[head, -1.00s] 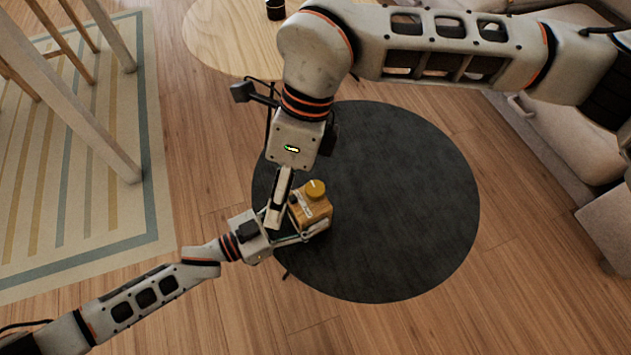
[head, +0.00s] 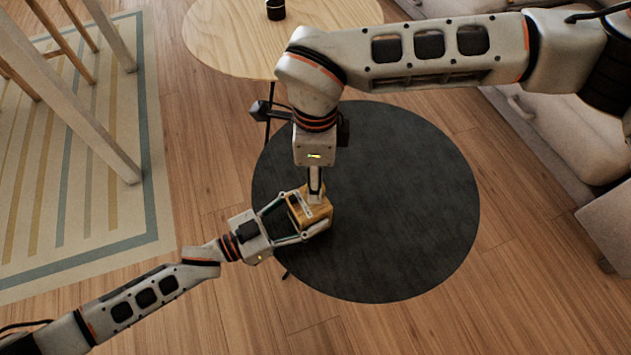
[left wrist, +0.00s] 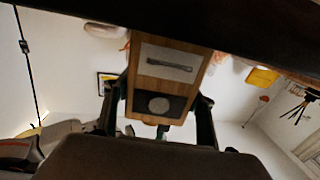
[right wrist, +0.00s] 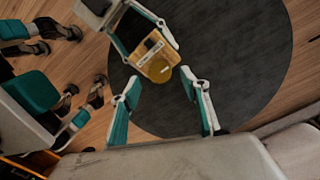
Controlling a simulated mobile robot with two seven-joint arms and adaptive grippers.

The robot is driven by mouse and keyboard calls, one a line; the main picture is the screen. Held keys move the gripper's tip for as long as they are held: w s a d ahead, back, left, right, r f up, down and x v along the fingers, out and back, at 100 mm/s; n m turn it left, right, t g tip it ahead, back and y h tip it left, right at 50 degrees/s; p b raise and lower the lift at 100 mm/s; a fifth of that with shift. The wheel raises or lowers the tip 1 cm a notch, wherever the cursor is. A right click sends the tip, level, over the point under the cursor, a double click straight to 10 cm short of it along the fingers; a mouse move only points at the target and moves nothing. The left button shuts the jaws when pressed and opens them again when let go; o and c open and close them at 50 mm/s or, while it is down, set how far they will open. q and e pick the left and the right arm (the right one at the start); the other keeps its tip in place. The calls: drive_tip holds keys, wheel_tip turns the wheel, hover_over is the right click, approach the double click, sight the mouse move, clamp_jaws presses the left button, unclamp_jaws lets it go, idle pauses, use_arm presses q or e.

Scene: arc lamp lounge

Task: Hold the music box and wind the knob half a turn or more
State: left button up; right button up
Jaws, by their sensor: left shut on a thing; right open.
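The music box (head: 306,211) is a small wooden block with a pale label, over the left part of the dark round table (head: 400,220). My left gripper (head: 309,214) is shut on it, one finger along each side. The left wrist view shows the box (left wrist: 165,80) between the fingers. The yellow knob (right wrist: 158,69) shows on the box in the right wrist view. My right gripper (right wrist: 160,88) is open, its fingertips spread near the knob, one to each side; contact is not visible. In the head view the right gripper hides the knob.
A light wooden table (head: 235,40) with a dark cup (head: 275,9) stands at the back. A pale sofa (head: 560,125) is at the right. A striped rug (head: 80,170) and chair legs are at the left. The dark table's right side is clear.

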drive_tip(key=shift+f, duration=1.6)
drive_tip(key=c, duration=1.1)
